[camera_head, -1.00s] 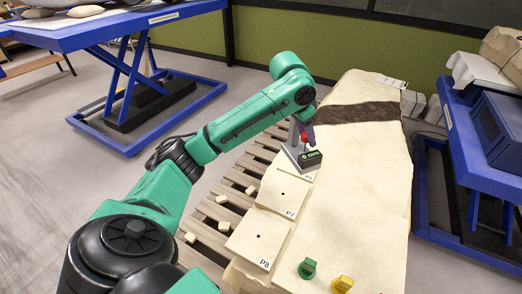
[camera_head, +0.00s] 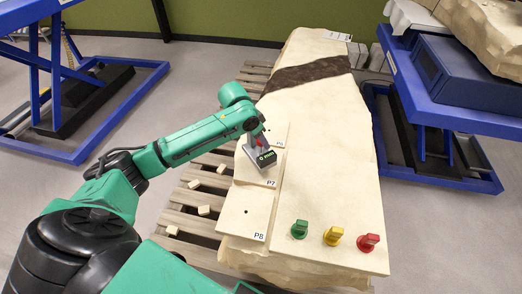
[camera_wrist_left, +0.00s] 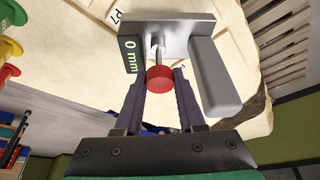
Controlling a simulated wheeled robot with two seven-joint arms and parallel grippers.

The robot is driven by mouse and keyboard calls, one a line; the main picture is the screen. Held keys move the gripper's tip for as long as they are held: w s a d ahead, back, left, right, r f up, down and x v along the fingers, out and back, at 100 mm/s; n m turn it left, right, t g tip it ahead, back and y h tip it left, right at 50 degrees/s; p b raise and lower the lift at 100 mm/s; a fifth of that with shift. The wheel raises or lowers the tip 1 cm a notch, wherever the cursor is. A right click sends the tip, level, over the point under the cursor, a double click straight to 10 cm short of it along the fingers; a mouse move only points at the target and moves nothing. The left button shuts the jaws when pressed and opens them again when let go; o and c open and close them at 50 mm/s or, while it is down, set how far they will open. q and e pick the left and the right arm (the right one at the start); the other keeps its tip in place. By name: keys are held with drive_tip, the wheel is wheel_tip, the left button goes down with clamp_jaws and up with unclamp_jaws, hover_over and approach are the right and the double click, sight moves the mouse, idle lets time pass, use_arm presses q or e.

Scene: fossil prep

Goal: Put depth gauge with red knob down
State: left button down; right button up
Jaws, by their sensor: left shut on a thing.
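The depth gauge (camera_head: 263,158) has a grey body, a dark display reading 0 mm and a red knob. It is over the pale plate P7 (camera_head: 251,179) in the head view; I cannot tell whether it touches the plate. My left gripper (camera_head: 257,141) comes in from above and behind it. In the left wrist view, the fingers of my left gripper (camera_wrist_left: 160,85) are on both sides of the red knob (camera_wrist_left: 160,78), shut on it. The gauge's grey base (camera_wrist_left: 190,30) and side block show beyond the knob. My right gripper is out of view.
Plate P8 (camera_head: 241,212) lies nearer, and plate P6 (camera_head: 277,132) lies farther back. Green (camera_head: 299,229), yellow (camera_head: 333,236) and red (camera_head: 368,243) knobs stand at the slab's front. Small pale blocks lie on the wooden pallet (camera_head: 190,196). The slab's middle (camera_head: 325,150) is clear.

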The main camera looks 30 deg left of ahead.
sight(261, 149)
use_arm(q)
wheel_tip(261, 149, down, 5)
drive_tip(key=shift+w+d+r, duration=0.1)
drive_tip(key=shift+r, duration=0.1)
drive_tip(key=shift+f, duration=0.1)
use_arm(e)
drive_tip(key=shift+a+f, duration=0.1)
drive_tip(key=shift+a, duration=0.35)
use_arm(q)
drive_tip(key=c, duration=0.5)
unclamp_jaws()
drive_tip(key=shift+f, duration=0.15)
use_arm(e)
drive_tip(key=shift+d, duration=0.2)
use_arm(q)
drive_tip(key=shift+r, duration=0.2)
drive_tip(key=v, duration=1.2)
drive_tip(key=shift+p, duration=0.3)
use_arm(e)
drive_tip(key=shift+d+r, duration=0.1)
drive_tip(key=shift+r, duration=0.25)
